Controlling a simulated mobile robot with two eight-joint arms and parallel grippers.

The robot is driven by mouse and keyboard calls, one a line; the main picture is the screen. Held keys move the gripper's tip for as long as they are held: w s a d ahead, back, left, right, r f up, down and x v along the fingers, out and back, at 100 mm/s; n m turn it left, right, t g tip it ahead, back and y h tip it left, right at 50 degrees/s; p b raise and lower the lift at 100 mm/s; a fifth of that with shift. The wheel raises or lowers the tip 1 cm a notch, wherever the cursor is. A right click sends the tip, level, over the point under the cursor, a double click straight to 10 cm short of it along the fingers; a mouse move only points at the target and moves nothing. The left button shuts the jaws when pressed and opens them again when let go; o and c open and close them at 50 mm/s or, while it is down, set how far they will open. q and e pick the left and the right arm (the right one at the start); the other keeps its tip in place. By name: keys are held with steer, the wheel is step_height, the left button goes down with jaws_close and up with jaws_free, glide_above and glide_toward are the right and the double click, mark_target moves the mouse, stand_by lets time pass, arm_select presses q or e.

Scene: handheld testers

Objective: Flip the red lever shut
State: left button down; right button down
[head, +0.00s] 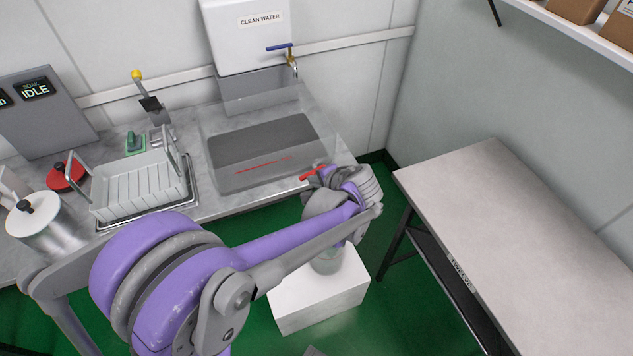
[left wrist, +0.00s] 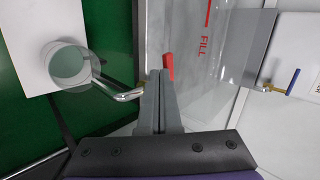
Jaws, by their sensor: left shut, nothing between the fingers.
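The red lever (head: 311,173) sits at the front right corner of a clear tank (head: 215,165). It also shows in the left wrist view (left wrist: 168,66), right at my fingertips. A metal spout (left wrist: 128,95) beside it points out over a clear round vessel (left wrist: 70,65). My left gripper (head: 324,180) is shut and empty, its fingertips (left wrist: 157,75) beside the lever. I cannot tell whether they touch it. My gripper and wrist hide the lever's base and the valve in the head view. My right gripper is not in view.
The vessel stands on a white block (head: 320,297) below the counter edge. A white water container (head: 240,45) with a blue-handled tap (head: 283,47) is behind the tank. A dish rack (head: 140,185) and steel pot (head: 45,225) stand left. A bare table (head: 520,210) is right.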

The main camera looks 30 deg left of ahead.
arm_select(q)
steer(key=shift+w+a+m+t, duration=0.15)
steer(key=shift+a+m+t, duration=0.45)
steer(key=shift+a, duration=0.35)
steer(key=shift+r, duration=0.1)
steer(key=shift+w+d, duration=0.2)
steer(key=shift+d, duration=0.4)
